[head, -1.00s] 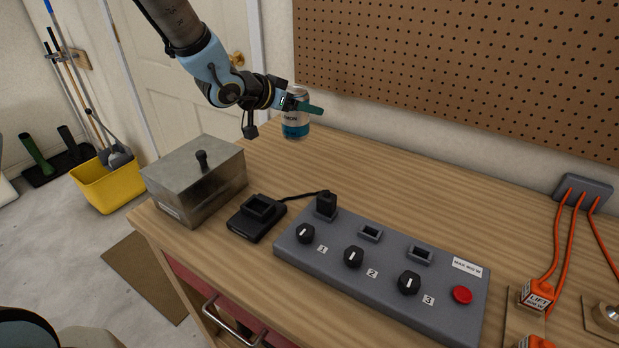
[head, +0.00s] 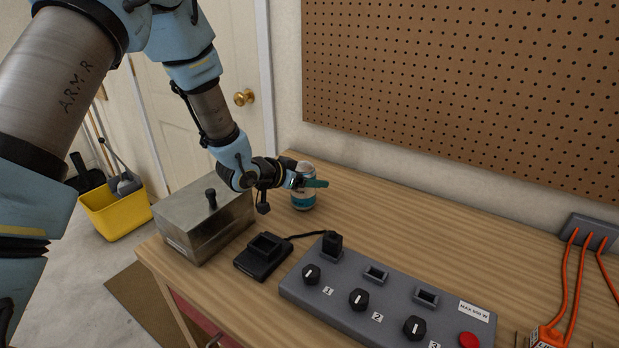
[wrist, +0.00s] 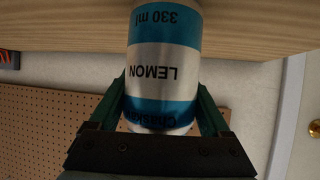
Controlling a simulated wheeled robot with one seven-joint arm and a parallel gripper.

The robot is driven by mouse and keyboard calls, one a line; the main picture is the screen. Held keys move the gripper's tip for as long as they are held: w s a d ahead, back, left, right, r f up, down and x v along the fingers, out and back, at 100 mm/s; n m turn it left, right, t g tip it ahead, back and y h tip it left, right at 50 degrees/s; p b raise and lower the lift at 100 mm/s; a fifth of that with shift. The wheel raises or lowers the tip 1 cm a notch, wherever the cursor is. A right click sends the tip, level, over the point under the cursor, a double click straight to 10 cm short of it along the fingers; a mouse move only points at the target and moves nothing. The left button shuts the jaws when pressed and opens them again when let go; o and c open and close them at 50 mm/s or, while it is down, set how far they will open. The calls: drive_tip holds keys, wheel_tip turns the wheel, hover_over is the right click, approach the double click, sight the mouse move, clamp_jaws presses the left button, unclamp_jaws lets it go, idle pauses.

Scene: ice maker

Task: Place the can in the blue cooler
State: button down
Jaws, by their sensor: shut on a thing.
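The can (head: 304,200) is silver and teal and stands upright at the back left of the wooden workbench. In the wrist view the can (wrist: 163,75) shows the words "LEMON" and "330 ml". My gripper (head: 309,183) has its green fingers around the upper part of the can and is shut on it. The can's base is at or just above the bench top; I cannot tell if it touches. No blue cooler shows in these frames.
A lidded metal box (head: 205,222) stands left of the can. A black device (head: 262,256) and a grey control panel (head: 385,305) with knobs lie in front. Bare bench (head: 410,215) lies to the right. A yellow bucket (head: 116,212) stands on the floor.

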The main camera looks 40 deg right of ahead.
drive_tip(key=shift+f, duration=0.15)
unclamp_jaws()
